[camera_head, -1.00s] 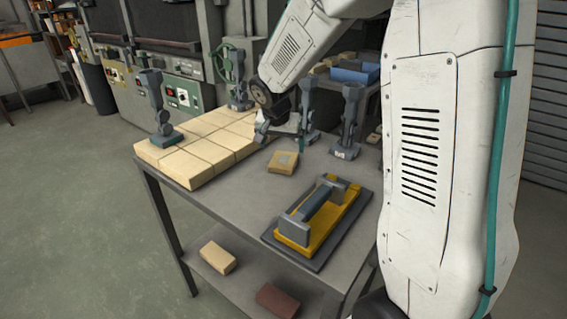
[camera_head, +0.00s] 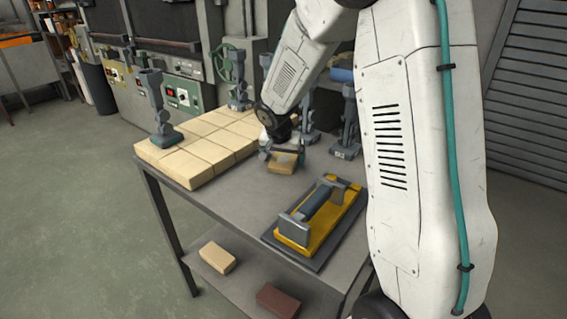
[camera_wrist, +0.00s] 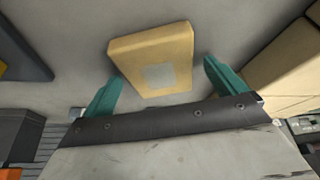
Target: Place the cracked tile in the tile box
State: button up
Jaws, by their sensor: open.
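A single tan tile (camera_head: 281,167) lies on the grey table (camera_head: 236,210), apart from the tile block. In the wrist view this tile (camera_wrist: 152,49) carries a grey square patch; I cannot make out a crack. My gripper (camera_head: 284,153) is over the tile, its jaws open. In the wrist view the gripper's green fingers (camera_wrist: 160,84) stand apart, one on each side of the tile's near end, with a gap on both sides. I cannot identify a tile box in these views.
A block of tan tiles (camera_head: 205,147) with a grey clamp (camera_head: 158,108) on it lies left of my gripper. A yellow tool with a grey handle (camera_head: 318,222) rests on a dark plate in front. Grey clamps (camera_head: 348,125) stand behind. The lower shelf holds a tan brick (camera_head: 217,257) and a reddish-brown brick (camera_head: 277,300).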

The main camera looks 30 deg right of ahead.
aim_at(283, 160)
jog(key=shift+f, duration=0.2)
jog(key=c, duration=1.4)
jog(key=shift+o, duration=0.2)
jog(key=shift+r, duration=0.1)
notch_tip(283, 160, up, 18)
jog(key=shift+r, duration=0.15)
